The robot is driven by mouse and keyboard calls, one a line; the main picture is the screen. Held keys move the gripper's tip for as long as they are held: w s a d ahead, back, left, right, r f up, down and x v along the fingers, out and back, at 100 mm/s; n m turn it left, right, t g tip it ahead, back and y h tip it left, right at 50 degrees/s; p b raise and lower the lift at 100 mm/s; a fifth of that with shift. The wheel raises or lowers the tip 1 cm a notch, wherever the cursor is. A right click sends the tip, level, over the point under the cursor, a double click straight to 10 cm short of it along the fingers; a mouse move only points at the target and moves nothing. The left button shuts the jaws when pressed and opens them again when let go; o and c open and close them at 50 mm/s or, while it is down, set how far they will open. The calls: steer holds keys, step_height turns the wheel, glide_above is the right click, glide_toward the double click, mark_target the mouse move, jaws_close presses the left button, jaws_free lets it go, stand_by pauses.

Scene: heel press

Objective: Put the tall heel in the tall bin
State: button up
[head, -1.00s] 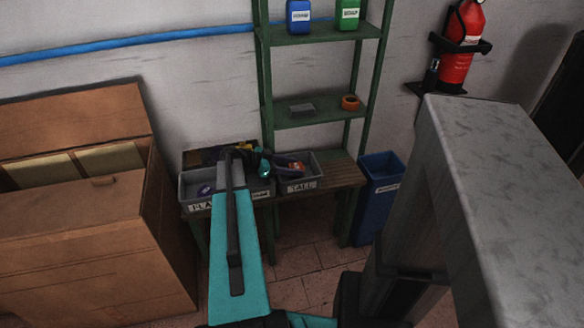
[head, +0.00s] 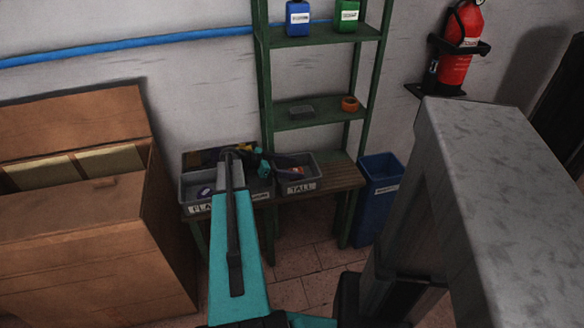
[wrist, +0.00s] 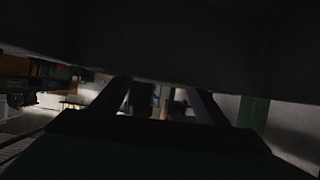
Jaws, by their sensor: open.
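The tall bin (head: 299,187) is a grey tray labelled TALL on the bench, right of the other bins. A small item with orange on it (head: 297,171) lies inside; it is too small to tell whether it is the tall heel. My gripper (wrist: 163,100) is open in the dark wrist view, with its two fingers apart and nothing clearly between them. In the head view my wrist is a dark and teal shape at the left side of the tall bin, partly hidden behind my arm. The fingertips are not clear there.
A green shelf (head: 318,120) rises behind the bench (head: 343,177). A blue bin (head: 377,200) stands right.

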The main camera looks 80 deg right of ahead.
steer(key=shift+r, duration=0.4)
steer(key=shift+w+a+r+p, duration=0.1)
steer(key=shift+w+r+p, duration=0.05)
steer(key=shift+p, duration=0.25)
steer(key=v, duration=1.1)
steer(key=shift+w+b, duration=0.3)
steer(key=shift+b, duration=0.1)
steer(key=shift+a, duration=0.1)
